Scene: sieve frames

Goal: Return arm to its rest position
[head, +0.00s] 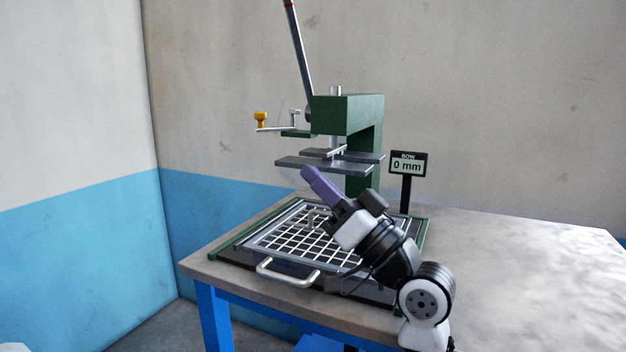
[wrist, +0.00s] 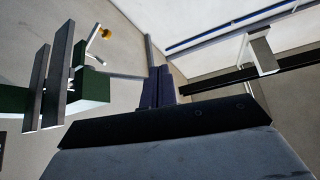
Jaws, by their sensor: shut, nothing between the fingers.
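My gripper (head: 308,172) has purple fingers that are closed together with nothing between them. In the head view it points up and to the left, in front of the green press and above the sieve frame. My arm reaches in from the lower right. In the wrist view the closed fingers (wrist: 158,88) point up past the press plates, towards the wall and ceiling. The sieve frame (head: 290,243), a metal grid with a pale front handle (head: 284,274), lies on the table below; my arm hides its right part.
The green press (head: 345,115) with a long lever (head: 301,50) and grey plates (head: 330,163) stands behind the sieve frame. A display (head: 407,164) reading "BOW 0 mm" stands to its right. The table (head: 520,260) is bare on the right. Walls close off the back and left.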

